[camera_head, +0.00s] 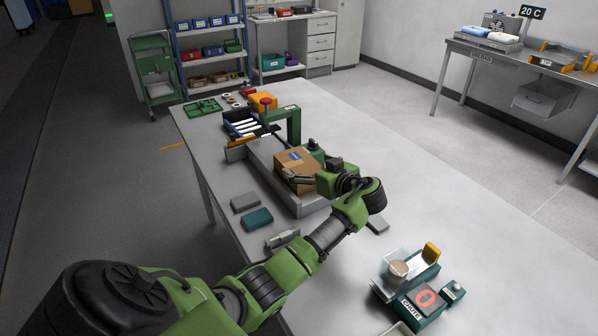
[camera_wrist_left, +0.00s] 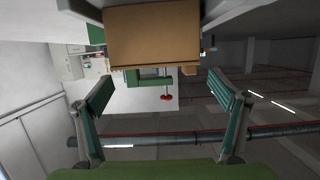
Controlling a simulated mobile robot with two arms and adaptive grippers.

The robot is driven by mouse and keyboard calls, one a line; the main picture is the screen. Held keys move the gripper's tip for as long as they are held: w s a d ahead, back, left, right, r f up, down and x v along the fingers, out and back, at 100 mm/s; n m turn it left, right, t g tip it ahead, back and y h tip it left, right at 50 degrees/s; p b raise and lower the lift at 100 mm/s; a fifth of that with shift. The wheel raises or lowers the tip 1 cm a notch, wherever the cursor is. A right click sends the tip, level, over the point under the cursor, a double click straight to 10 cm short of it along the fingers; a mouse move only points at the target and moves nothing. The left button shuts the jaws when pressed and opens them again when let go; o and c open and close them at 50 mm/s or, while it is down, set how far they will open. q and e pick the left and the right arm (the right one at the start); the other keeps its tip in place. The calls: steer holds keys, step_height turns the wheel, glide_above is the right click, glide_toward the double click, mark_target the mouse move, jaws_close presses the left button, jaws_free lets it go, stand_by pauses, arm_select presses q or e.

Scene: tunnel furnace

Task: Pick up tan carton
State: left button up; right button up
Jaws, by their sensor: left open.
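The tan carton (camera_head: 299,165) sits on the grey bed of a low green-framed station on the long table, with a blue label on its top. My left gripper (camera_head: 312,175) is open at the carton's near right side, and one finger reaches along its near face. In the left wrist view the carton (camera_wrist_left: 153,38) fills the top centre, close to the tips of the open left gripper (camera_wrist_left: 160,78). It appears narrower than the gap between the fingers. Contact cannot be told. My right gripper is not in view.
A green arch (camera_head: 292,122) stands just behind the carton, with a dark rack of white strips (camera_head: 242,126) beyond. Teal (camera_head: 257,218) and grey (camera_head: 244,202) blocks lie near the left edge. A green device (camera_head: 408,275) stands front right. The table's right side is mostly clear.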

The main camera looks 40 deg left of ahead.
mark_target(302, 165)
arm_select(q)
steer(key=shift+w+a+f+p, duration=0.35)
steer(key=shift+a+f+p, duration=0.2)
steer(key=shift+a, duration=0.25)
steer(key=x, duration=0.2)
steer(key=shift+w+a+f+p, duration=0.2)
steer(key=shift+a+f+p, duration=0.1)
steer(key=shift+f+p, duration=0.1)
steer(key=shift+a, duration=0.15)
steer(key=c, duration=1.2)
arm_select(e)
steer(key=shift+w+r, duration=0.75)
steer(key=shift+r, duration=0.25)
